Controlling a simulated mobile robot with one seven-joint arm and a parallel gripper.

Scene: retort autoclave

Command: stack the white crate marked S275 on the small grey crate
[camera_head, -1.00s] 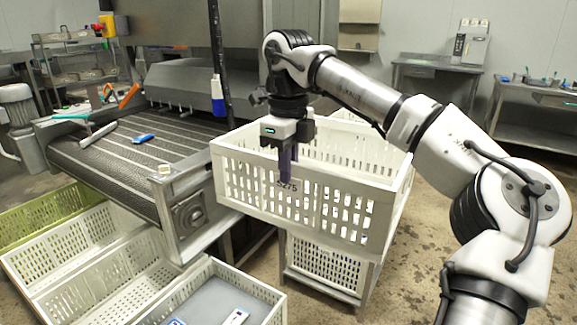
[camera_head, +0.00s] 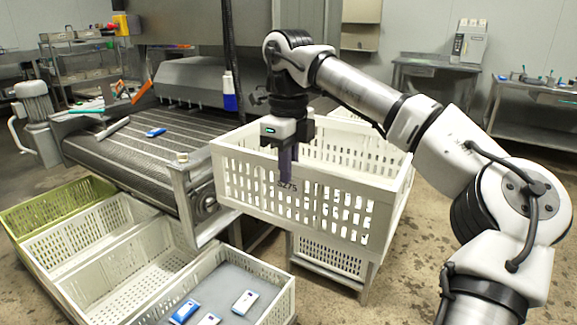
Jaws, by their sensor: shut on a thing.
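The white crate marked S275 (camera_head: 340,208) hangs level in mid-air in front of me, its mark on the near wall. My gripper (camera_head: 287,168) is shut on that near wall, left of its middle, with a dark finger down its outer face. Several low crates stand on the floor at lower left. One is pale with a grey floor inside (camera_head: 290,290) and holds several blue-and-white packs (camera_head: 184,312). I cannot tell for sure which one is the small grey crate.
Another white crate (camera_head: 330,258) is on a metal stand below the held crate, partly hidden. The conveyor (camera_head: 130,165) lies left, its end frame close to the held crate. A green crate (camera_head: 50,210) stands far left. Wet floor at right is clear.

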